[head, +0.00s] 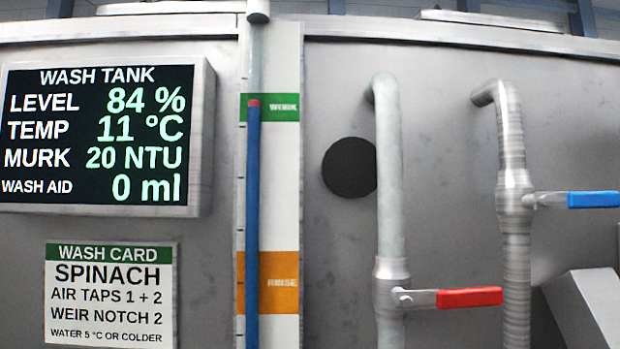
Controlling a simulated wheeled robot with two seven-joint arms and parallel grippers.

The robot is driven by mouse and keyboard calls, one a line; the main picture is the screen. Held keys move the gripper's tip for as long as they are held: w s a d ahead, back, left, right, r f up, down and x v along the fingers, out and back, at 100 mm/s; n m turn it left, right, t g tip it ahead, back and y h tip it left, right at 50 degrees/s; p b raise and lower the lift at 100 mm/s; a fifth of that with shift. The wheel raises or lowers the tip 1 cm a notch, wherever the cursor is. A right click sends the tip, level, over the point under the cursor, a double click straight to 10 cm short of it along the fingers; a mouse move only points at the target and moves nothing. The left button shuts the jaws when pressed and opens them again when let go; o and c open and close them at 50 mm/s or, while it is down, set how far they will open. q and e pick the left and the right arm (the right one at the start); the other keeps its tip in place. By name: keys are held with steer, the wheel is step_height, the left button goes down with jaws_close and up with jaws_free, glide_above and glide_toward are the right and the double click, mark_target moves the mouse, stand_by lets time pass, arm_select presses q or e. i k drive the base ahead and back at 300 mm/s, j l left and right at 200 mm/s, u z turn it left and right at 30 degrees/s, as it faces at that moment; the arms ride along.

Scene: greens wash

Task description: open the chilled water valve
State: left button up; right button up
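Two pipes with lever valves stand on the right of the head view. The nearer-left pipe (390,180) has a valve with a red lever (470,297) pointing right, roughly level. The far-right pipe (511,140) has a valve with a blue lever (593,199), also pointing right and roughly level, across its pipe. No label on either valve names chilled water. The wash tank display (100,135) reads level 84 %, temp 11 °C, murk 20 NTU, wash aid 0 ml. Neither gripper is in view.
A wash card (110,293) reads spinach, air taps 1 + 2, weir notch 2, water 5 °C or colder. A sight tube with a blue column (253,200) reaches the green band. A black disc (349,167) sits behind the left pipe. A metal chute (590,305) is at lower right.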

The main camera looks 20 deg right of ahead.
mark_target(542, 200)
steer(key=l+z, duration=0.1)
steer(key=z, duration=0.3)
steer(key=l+z, duration=0.1)
steer(key=z, duration=0.3)
steer(key=i+z, duration=0.1)
steer(key=z, duration=0.25)
steer(key=l+z, duration=0.15)
steer(key=z, duration=0.25)
steer(key=i+j, duration=0.05)
